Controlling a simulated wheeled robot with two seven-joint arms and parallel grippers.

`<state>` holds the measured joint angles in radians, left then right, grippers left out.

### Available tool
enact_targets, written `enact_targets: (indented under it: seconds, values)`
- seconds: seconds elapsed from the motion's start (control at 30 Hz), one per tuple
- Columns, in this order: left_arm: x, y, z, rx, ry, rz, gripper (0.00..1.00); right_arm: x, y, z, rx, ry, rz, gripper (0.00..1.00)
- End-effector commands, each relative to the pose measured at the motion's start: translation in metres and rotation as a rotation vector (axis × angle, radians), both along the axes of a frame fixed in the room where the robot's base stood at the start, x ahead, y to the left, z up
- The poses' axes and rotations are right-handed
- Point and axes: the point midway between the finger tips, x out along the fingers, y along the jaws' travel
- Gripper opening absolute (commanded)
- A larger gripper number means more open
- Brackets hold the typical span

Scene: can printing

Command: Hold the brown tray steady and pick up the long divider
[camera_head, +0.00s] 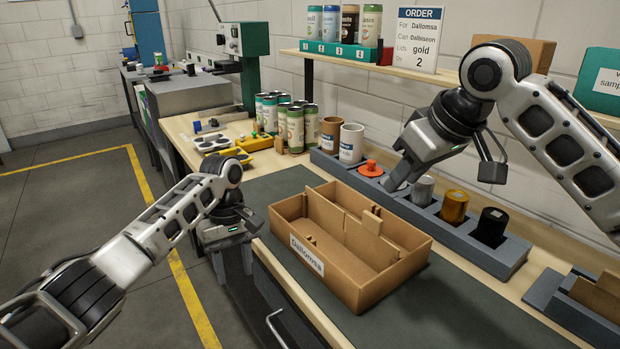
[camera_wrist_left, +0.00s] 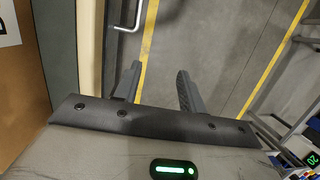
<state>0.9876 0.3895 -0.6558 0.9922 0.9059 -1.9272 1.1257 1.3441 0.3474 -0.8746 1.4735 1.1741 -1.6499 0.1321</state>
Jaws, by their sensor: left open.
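The brown tray (camera_head: 366,293), labelled "Dallomsa", stands on the dark mat near the bench's front edge. The long divider (camera_head: 340,232) stands upright inside it, running lengthwise, with a short cross piece (camera_head: 372,221) rising near its middle. My left gripper (camera_head: 236,278) hangs just left of the tray, beyond the bench edge, apart from it. In the left wrist view the gripper's fingers (camera_wrist_left: 158,88) are spread and empty, and the tray's side (camera_wrist_left: 28,105) shows at the left. My right gripper (camera_head: 396,180) is above the grey holder behind the tray; its fingertips are mostly hidden.
Several cans (camera_head: 296,128) stand at the back left. A second grey holder (camera_head: 560,304) is at the right. The mat in front of it is clear.

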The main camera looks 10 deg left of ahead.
Motion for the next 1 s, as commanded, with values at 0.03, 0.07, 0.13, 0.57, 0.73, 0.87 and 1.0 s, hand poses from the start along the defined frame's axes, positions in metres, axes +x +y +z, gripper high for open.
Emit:
enact_targets:
  seconds: [0.03,0.07,0.13,0.57,0.73,0.87,1.0]
  values:
    - [0.013,-0.021,0.026,0.001,-0.031,-0.009,0.41,0.0,0.0,0.0,0.0,0.0,0.0,0.36]
    - [0.018,-0.032,0.039,0.002,-0.045,-0.01,0.41,0.0,0.0,0.0,0.0,0.0,0.0,0.36]
    - [0.029,-0.057,0.07,0.01,-0.079,-0.012,0.41,0.0,0.0,0.0,0.0,0.0,0.0,0.36]
    - [0.042,-0.142,0.191,0.086,-0.215,0.007,0.41,0.0,0.0,0.0,0.0,0.0,0.0,0.36]
    - [0.041,-0.145,0.185,0.092,-0.219,0.011,0.41,0.0,0.0,0.0,0.0,0.0,0.0,0.36]
    - [0.041,-0.144,0.164,0.091,-0.217,0.01,0.41,0.0,0.0,0.0,0.0,0.0,0.001,0.36]
    - [0.041,-0.144,0.136,0.09,-0.217,0.008,0.41,0.0,0.0,0.0,0.0,0.0,0.001,0.36]
